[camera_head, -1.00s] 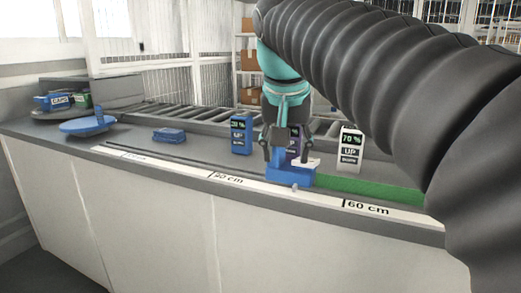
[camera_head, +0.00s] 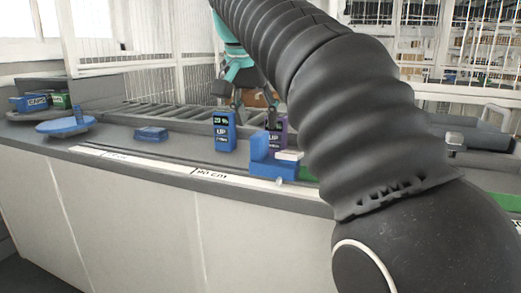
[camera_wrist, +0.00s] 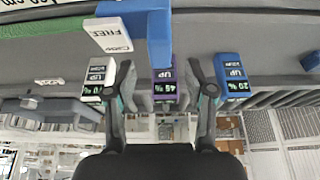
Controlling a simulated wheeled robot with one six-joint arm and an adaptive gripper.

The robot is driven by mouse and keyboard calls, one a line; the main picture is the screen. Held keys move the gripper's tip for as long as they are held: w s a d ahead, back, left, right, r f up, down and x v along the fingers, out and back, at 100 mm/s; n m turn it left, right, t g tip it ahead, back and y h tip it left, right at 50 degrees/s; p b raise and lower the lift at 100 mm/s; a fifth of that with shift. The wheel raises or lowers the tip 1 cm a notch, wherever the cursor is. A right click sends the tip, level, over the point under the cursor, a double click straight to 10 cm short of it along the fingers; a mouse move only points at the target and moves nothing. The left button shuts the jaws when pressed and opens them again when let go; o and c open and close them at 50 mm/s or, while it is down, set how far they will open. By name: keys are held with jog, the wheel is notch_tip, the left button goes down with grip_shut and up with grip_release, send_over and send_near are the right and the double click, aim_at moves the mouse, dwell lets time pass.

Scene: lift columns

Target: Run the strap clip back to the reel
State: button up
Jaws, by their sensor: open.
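The blue strap clip (camera_head: 262,167) with a white piece on its side sits at the front of the counter, by the white scale. My gripper (camera_head: 254,112) is open and empty, above and behind the clip. Its fingers (camera_wrist: 160,88) stand apart, clear of the clip. I cannot make out the reel for certain.
Behind the clip stand a blue box marked 20 % (camera_head: 224,133), a purple box (camera_head: 278,124) and a white 70 % box (camera_wrist: 98,82). A flat blue block (camera_head: 150,134) and a blue disc (camera_head: 65,126) lie left. A roller conveyor (camera_head: 170,112) runs behind.

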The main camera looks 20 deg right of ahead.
aim_at(260, 133)
jog(key=b+x, duration=0.1)
jog(key=x, duration=0.6)
jog(key=shift+w+d+f, duration=0.1)
jog(key=shift+w+f, duration=0.05)
jog(key=shift+f, duration=0.15)
grip_shut()
